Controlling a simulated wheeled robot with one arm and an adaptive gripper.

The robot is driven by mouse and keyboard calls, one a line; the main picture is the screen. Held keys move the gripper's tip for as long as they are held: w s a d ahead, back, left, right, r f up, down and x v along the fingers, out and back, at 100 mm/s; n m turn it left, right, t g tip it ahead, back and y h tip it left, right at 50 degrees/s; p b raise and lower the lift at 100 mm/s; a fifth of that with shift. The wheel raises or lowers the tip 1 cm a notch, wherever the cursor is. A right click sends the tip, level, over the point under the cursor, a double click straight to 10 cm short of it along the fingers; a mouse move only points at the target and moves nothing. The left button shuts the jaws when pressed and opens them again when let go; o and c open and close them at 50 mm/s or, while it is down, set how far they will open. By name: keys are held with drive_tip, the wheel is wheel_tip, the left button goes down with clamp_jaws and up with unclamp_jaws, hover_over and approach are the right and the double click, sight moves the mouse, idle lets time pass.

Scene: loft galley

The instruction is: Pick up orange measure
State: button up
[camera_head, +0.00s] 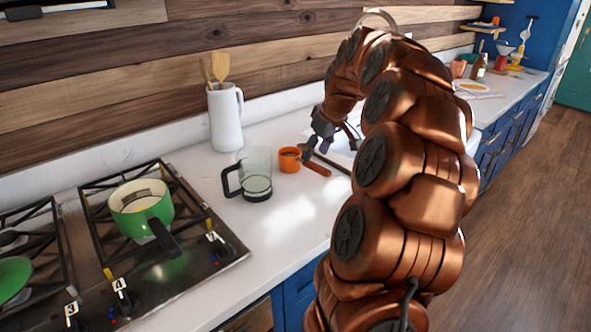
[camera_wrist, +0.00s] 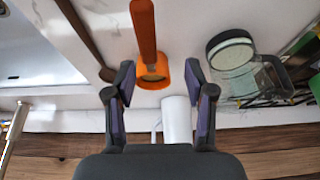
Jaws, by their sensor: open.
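The orange measure (camera_head: 290,160) is a small cup with an orange handle, standing on the white counter just right of the glass mug. In the wrist view the orange measure (camera_wrist: 153,76) lies ahead between the fingertips, its handle reaching up the picture. My gripper (camera_head: 322,146) is close to the right of the cup in the head view. In the wrist view my gripper (camera_wrist: 160,80) is open, with one finger on each side and nothing clearly held. Whether a fingertip touches the cup cannot be told.
A glass mug with a black handle (camera_head: 256,176) stands left of the measure. A white jug with wooden utensils (camera_head: 226,120) is behind, near the wall. A green pot (camera_head: 141,207) sits on the stove at left. The counter front is clear.

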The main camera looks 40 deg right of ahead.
sight(312, 164)
drive_tip(key=shift+s+d+f, duration=0.1)
drive_tip(key=shift+d, duration=0.6)
drive_tip(key=shift+d+f, duration=0.15)
drive_tip(key=shift+d, duration=0.05)
drive_tip(key=shift+w+p+x, duration=0.2)
drive_tip(key=shift+p+x, duration=0.35)
drive_tip(key=shift+x, duration=1.3)
drive_tip(key=shift+w+p+x, duration=0.2)
drive_tip(key=shift+p+x, duration=0.3)
drive_tip(key=shift+x, duration=1.3)
drive_tip(key=shift+a, duration=0.1)
drive_tip(key=shift+c, duration=0.4)
clamp_jaws()
